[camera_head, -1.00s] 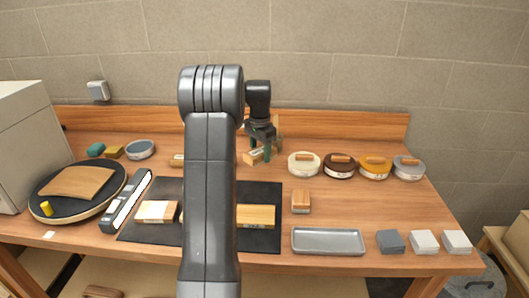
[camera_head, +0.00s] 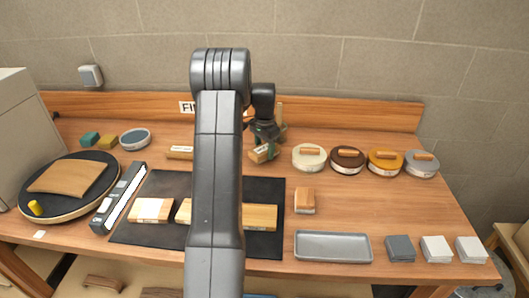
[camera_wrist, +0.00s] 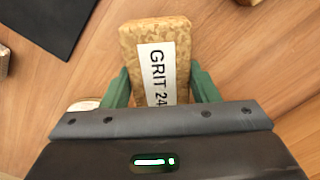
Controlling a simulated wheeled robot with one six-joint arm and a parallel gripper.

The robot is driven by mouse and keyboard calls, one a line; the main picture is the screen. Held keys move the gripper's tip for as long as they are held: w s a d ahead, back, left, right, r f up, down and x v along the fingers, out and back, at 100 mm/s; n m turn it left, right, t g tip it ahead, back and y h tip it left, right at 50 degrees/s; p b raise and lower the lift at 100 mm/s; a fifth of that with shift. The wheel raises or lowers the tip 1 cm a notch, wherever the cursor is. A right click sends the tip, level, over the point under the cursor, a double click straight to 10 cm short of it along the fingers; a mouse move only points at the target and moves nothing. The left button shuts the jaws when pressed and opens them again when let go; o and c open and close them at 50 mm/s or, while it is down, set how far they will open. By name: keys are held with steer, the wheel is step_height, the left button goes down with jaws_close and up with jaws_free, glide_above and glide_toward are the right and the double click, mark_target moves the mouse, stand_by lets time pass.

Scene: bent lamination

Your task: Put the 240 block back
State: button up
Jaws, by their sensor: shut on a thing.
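A tan, cork-like block (camera_wrist: 155,60) with a white label sits between the green fingers of my gripper (camera_wrist: 160,84) in the wrist view. The label reads "GRIT 24", with the rest hidden by the gripper body. My gripper is shut on this block. In the head view, my gripper (camera_head: 265,145) is at the back middle of the bench, with the block (camera_head: 262,154) low at its fingers. I cannot tell whether the block touches the bench top.
Several round lidded pots (camera_head: 309,157) stand to the right of my gripper. A small wooden-topped block (camera_head: 305,195) is in front of them, then a grey tray (camera_head: 334,258). Grey and white blocks (camera_head: 400,248) sit front right. A black mat (camera_head: 265,188) bears wooden pieces (camera_head: 152,210). My arm hides the middle.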

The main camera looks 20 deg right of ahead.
mark_target(264, 147)
steer(key=shift+f, duration=1.05)
steer(key=shift+f, duration=0.1)
steer(key=o, duration=1)
steer(key=shift+c, duration=0.2)
step_height(264, 147, up, 12)
steer(key=shift+r+b, duration=0.1)
steer(key=shift+b, duration=0.45)
